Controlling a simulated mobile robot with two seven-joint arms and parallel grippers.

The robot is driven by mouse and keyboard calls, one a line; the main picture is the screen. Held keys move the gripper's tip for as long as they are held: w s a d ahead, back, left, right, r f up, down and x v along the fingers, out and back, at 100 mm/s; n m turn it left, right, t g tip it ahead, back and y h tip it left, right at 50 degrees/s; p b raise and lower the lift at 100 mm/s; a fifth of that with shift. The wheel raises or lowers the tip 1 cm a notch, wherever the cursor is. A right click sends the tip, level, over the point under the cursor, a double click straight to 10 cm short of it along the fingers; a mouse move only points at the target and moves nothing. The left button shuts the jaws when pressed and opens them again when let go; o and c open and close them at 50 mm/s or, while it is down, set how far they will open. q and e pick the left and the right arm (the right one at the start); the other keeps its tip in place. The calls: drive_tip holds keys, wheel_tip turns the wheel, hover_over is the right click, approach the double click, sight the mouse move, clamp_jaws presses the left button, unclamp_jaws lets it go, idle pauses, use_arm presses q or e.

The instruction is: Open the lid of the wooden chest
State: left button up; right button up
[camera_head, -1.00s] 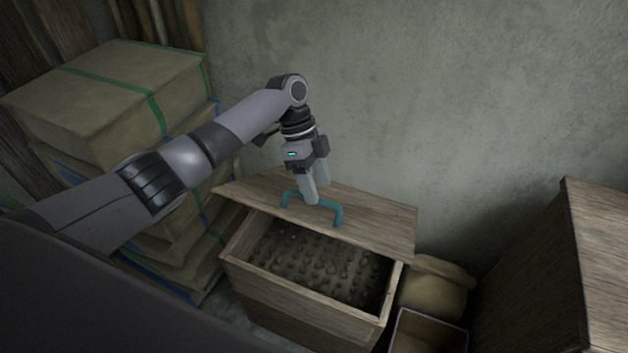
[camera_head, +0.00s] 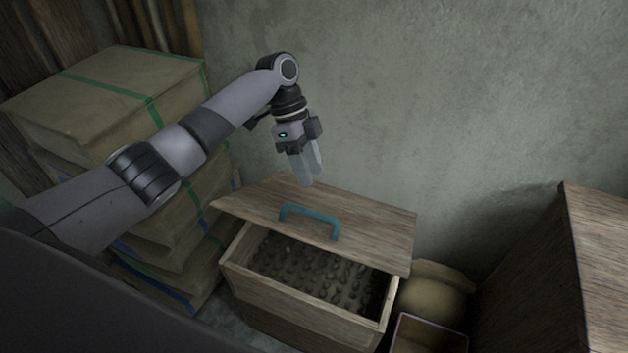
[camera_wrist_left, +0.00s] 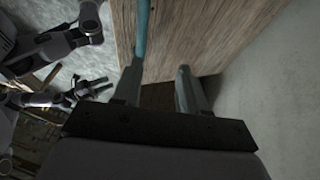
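The wooden chest (camera_head: 300,306) stands against the wall with its lid (camera_head: 375,225) pushed back and resting over the rear part. The front of the opening is uncovered and shows a dark, bumpy inside. A teal handle (camera_head: 310,212) is on the lid; part of it also shows in the left wrist view (camera_wrist_left: 141,35). My left gripper (camera_head: 313,170) hangs above the lid's back edge, behind the handle, apart from it. Its fingers are spread with nothing between them. My right gripper (camera_wrist_left: 100,86) shows small in the left wrist view, its fingers seeming apart and empty.
Stacked tan bundles with green straps (camera_head: 120,95) stand at the left. A wooden box or cabinet (camera_head: 600,260) is at the right. A tan sack (camera_head: 435,285) and a small open box (camera_head: 430,335) sit right of the chest. The wall (camera_head: 430,90) is close behind.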

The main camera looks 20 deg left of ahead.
use_arm(q)
drive_tip(key=shift+v, duration=1.25)
drive_tip(key=shift+s+f, duration=0.15)
